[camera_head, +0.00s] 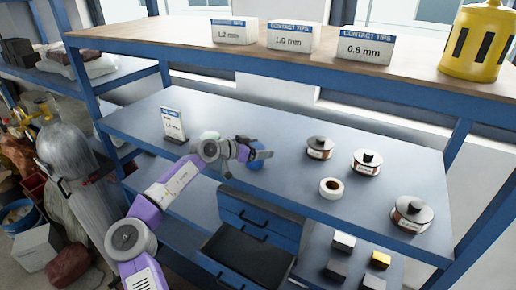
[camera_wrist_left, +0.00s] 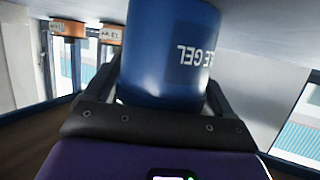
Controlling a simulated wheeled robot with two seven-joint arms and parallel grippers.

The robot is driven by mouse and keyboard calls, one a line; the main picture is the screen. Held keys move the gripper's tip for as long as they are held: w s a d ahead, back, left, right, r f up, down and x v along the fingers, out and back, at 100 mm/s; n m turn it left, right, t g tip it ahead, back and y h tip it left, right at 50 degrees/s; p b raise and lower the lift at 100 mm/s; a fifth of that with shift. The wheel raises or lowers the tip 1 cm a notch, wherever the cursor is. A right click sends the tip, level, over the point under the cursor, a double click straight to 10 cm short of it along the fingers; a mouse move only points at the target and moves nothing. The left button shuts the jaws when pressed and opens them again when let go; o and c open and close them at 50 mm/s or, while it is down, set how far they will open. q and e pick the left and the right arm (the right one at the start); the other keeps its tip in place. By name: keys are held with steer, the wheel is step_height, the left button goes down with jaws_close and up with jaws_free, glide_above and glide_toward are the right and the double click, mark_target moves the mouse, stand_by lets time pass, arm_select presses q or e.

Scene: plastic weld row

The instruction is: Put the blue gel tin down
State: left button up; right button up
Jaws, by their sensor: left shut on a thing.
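The blue gel tin (camera_head: 262,155) is at the middle of the grey shelf in the head view. In the left wrist view the blue gel tin (camera_wrist_left: 172,50) fills the upper middle, with part of its lettering showing upside down. My left gripper (camera_head: 249,152) reaches in from the left and is shut on the tin, one dark finger on each side of it. I cannot tell whether the tin's base touches the shelf. My right gripper is not in view.
The grey shelf (camera_head: 280,190) carries several labelled spools, including one at the right (camera_head: 411,213), and a white roll (camera_head: 331,188). A sign card (camera_head: 173,124) stands at the left. The upper wooden shelf holds contact tip boxes (camera_head: 289,37) and a yellow container (camera_head: 477,42). A drawer (camera_head: 243,258) below is open.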

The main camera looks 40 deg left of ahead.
arm_select(q)
steer(key=o, duration=1.1)
steer(key=shift+s+a+r, duration=0.15)
steer(key=shift+s+a, duration=0.05)
steer(key=shift+s, duration=0.1)
steer(key=b+v, duration=0.2)
steer(key=v, duration=0.9)
steer(key=shift+s+r, duration=0.15)
